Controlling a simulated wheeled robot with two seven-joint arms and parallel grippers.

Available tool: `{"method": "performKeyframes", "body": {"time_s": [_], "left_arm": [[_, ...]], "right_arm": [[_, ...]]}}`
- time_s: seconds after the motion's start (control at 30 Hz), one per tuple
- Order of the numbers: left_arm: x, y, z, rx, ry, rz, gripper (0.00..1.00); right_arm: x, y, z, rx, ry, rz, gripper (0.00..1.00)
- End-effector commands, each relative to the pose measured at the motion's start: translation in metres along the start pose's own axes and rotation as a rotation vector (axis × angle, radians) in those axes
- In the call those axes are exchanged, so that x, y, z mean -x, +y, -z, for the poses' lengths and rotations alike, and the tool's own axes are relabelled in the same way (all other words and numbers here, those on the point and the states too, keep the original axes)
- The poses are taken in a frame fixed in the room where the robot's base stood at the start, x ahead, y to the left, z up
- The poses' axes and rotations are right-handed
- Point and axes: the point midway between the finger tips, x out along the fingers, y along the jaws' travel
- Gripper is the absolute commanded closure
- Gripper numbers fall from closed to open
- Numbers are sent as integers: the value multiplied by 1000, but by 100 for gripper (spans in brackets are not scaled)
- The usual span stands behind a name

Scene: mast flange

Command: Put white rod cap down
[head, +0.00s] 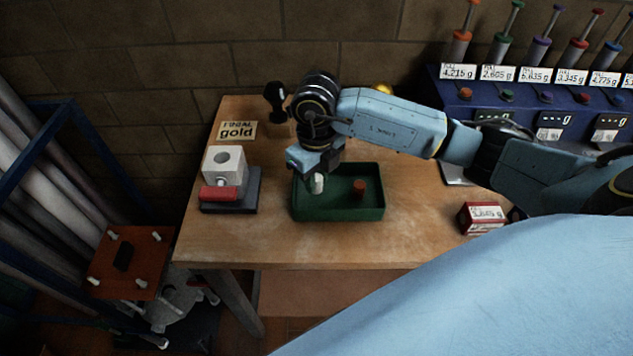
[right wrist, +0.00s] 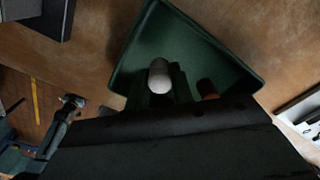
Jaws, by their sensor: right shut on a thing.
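The white rod cap (head: 317,184) is a small white cylinder in the left part of the green tray (head: 340,213). It also shows in the right wrist view (right wrist: 159,76), over the tray floor. My right gripper (head: 316,174) is shut on the white rod cap and reaches down into the tray. The gripper hides part of the cap, and I cannot tell whether the cap touches the tray floor. My left gripper is not in view.
A reddish-brown cylinder (head: 359,187) stands in the tray to the right. A white block with a red part (head: 222,170) is left of the tray. A "gold" sign (head: 237,131) stands behind it. A small red box (head: 481,217) is at right. The table front is clear.

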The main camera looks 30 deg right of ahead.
Motion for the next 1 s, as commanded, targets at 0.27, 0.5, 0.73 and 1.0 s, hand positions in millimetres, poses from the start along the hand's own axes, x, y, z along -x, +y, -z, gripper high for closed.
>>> {"method": "performKeyframes", "body": {"time_s": [0.27,0.5,0.73,1.0], "left_arm": [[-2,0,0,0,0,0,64],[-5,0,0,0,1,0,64],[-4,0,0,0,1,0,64],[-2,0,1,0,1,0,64]], "right_arm": [[-22,0,0,0,-1,0,98],[-26,0,0,-1,0,0,98],[-25,0,0,-1,0,0,55],[-23,0,0,-1,0,0,55]]}}
